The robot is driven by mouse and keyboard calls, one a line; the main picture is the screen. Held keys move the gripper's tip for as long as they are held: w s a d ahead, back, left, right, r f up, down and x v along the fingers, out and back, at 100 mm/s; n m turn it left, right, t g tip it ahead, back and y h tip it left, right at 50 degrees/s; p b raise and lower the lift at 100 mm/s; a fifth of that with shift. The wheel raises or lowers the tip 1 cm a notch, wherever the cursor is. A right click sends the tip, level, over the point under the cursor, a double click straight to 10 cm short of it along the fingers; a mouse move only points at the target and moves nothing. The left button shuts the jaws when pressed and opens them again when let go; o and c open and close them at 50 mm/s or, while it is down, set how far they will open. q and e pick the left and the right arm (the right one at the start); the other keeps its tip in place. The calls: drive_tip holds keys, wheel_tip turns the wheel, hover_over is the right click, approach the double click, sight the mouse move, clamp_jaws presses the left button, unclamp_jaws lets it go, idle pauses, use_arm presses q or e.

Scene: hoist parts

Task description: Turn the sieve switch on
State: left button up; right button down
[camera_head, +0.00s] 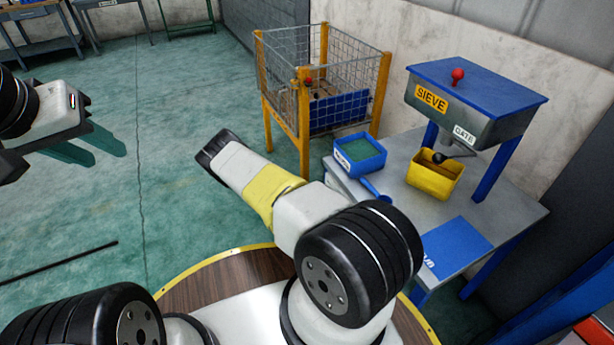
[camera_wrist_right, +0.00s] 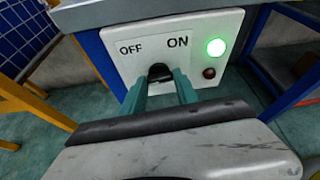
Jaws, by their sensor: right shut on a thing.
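The sieve switch is a white panel (camera_wrist_right: 205,40) marked OFF and ON under a grey bench edge in the right wrist view. Its black knob (camera_wrist_right: 160,72) sits below and between the two words. A green lamp (camera_wrist_right: 216,47) on the panel glows; a dark red lamp (camera_wrist_right: 209,73) below it looks unlit. My right gripper (camera_wrist_right: 160,88) is shut on the knob, one teal finger at each side. The head view does not show the panel or this gripper. My left gripper (camera_head: 88,147) is open and empty over the floor at the left.
The blue-topped sieve (camera_head: 475,88) stands on a grey bench (camera_head: 405,205). A yellow bin (camera_head: 434,178), a blue tray (camera_head: 360,155), a blue scoop (camera_head: 375,189) and a blue mat (camera_head: 455,247) are on it. A wire cage (camera_head: 335,75) stands behind. The left floor is mostly clear.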

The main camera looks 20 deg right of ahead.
drive_tip(key=n+g, duration=0.2)
drive_tip(key=n, duration=0.1)
drive_tip(key=shift+w+f, duration=0.1)
drive_tip(key=shift+w, duration=0.1)
drive_tip(key=shift+n, duration=0.3)
idle(0.4)
drive_tip(key=c, duration=0.9)
unclamp_jaws()
drive_tip(key=v, duration=0.8)
drive_tip(key=shift+f, duration=0.15)
